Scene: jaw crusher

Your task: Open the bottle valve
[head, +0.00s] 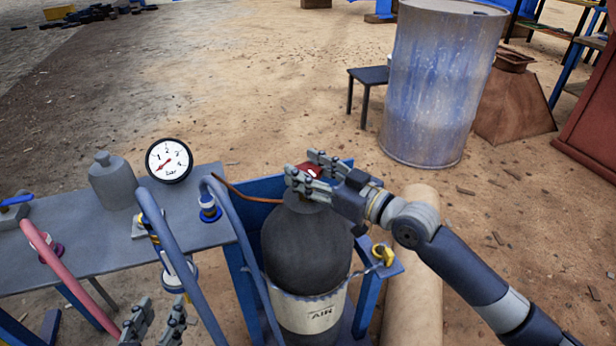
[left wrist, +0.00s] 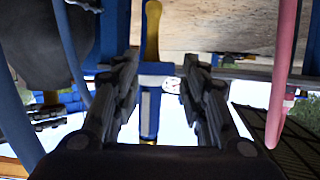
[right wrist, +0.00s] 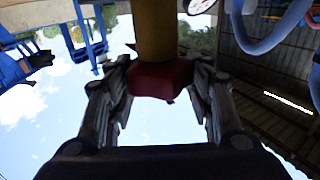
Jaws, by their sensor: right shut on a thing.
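The dark bottle (head: 306,250) stands upright in a blue frame, with a white band marked AIR low on it. Its red valve knob (head: 308,171) is at the top, partly hidden by my right gripper (head: 307,172). In the right wrist view the red knob (right wrist: 160,78) sits between the fingers of my right gripper (right wrist: 158,88), which is shut on it. My left gripper (head: 155,322) is low at the bottom left of the head view, left of the bottle and apart from it. In the left wrist view my left gripper (left wrist: 160,85) is open, its fingers spread and empty.
A grey bench (head: 80,245) holds a pressure gauge (head: 169,161), a small grey bottle (head: 112,182) and a pink hose (head: 50,260). Blue-grey hoses (head: 235,245) arch between bench and bottle. A large barrel (head: 435,85) stands behind on open sandy ground.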

